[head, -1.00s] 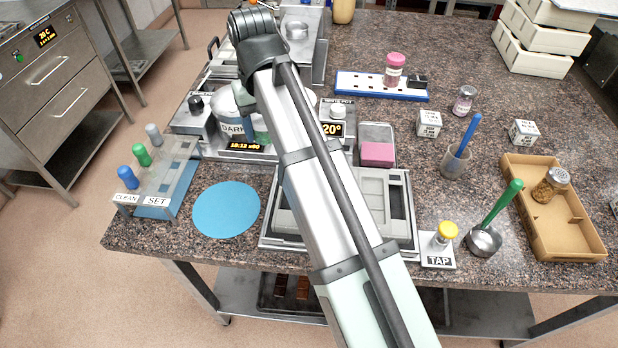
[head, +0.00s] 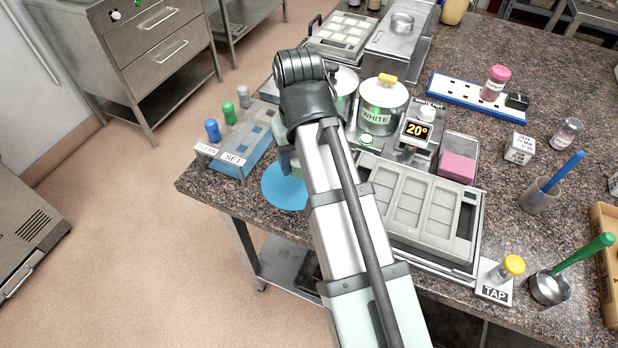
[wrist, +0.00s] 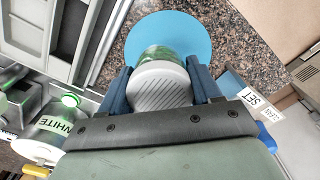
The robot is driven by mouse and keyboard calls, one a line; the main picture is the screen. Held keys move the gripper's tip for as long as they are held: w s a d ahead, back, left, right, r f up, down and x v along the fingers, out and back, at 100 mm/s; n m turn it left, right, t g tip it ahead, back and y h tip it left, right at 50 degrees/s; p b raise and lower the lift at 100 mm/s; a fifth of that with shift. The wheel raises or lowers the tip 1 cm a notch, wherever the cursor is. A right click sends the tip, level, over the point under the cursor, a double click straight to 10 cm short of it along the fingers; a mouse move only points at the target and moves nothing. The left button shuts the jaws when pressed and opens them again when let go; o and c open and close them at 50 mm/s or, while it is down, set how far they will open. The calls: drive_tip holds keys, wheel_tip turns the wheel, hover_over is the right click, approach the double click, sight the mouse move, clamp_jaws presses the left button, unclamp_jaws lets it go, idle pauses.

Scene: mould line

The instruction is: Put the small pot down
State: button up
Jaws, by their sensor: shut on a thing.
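The small pot (wrist: 160,83) has a pale ribbed top and a green, see-through-looking side. It shows in the wrist view between the two blue fingers of my gripper (wrist: 161,72), which is shut on it. Beyond it lies the round blue mat (wrist: 205,32); I cannot tell whether the pot touches it. In the head view the mat (head: 283,190) is at the table's front left edge, partly covered by my arm.
Left of the mat stands a rack with coloured handles (head: 235,150), marked CLEAN and SET. To the right are a grey mould tray (head: 420,205) and the lidded WHITE pot (head: 382,108). A TAP stand (head: 500,280) and a ladle (head: 550,287) sit farther right.

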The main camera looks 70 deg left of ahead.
sight(302, 191)
drive_tip(key=shift+f, duration=3.75)
drive_tip(key=shift+f, duration=0.1)
drive_tip(key=o, duration=1.1)
wheel_tip(302, 191, up, 10)
drive_tip(key=shift+r, duration=0.15)
drive_tip(key=shift+o, duration=0.4)
drive_tip(key=shift+r, duration=0.95)
